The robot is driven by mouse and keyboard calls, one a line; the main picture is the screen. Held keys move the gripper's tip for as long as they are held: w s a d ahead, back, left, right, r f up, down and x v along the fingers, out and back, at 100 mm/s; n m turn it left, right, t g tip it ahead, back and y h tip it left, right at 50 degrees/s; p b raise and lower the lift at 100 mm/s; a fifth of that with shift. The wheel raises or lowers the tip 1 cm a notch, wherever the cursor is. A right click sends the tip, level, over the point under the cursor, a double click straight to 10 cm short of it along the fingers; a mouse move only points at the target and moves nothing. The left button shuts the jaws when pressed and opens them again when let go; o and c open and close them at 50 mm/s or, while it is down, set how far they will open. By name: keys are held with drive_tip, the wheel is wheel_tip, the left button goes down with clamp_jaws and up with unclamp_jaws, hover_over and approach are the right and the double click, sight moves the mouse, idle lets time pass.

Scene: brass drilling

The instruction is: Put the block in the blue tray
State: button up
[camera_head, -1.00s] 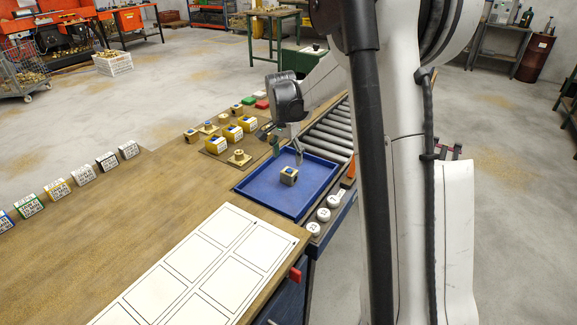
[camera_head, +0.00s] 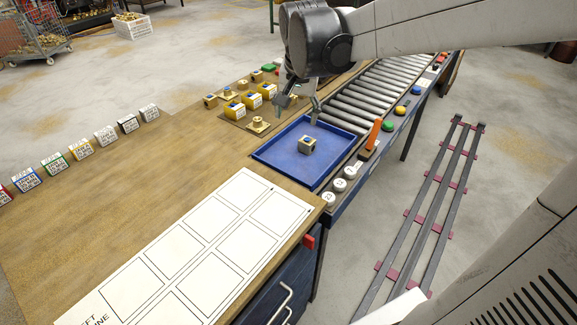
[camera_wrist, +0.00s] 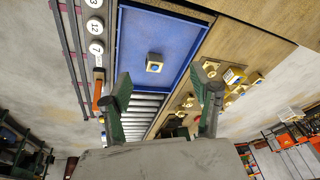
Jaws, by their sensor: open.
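A small brass-coloured block (camera_head: 306,145) with a dark blue top lies in the blue tray (camera_head: 277,153), near its middle and clear of the walls. It also shows in the wrist view (camera_wrist: 154,63), inside the blue tray (camera_wrist: 130,22). My gripper (camera_head: 301,108) is above the tray's far edge, apart from the block. In the wrist view my gripper (camera_wrist: 166,90) has its two fingers spread wide with nothing between them.
Yellow blocks (camera_head: 252,101) and brass parts (camera_head: 257,125) stand on the table left of the tray. A roller conveyor (camera_head: 360,105) runs behind it. White numbered discs (camera_head: 339,185) and an orange upright piece (camera_head: 374,133) line its right side. A white board (camera_head: 190,250) lies in front.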

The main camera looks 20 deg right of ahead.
drive_tip(key=s+a+n+t, duration=0.2)
drive_tip(key=s+a+n, duration=0.1)
drive_tip(key=s, duration=0.6)
drive_tip(key=s+a+f+n+t+y, duration=0.1)
drive_tip(key=s+a+n, duration=0.3)
drive_tip(key=s, duration=0.6)
drive_tip(key=shift+a+f+t, duration=0.2)
drive_tip(key=shift+a+t, duration=0.3)
drive_tip(key=shift+a, duration=0.5)
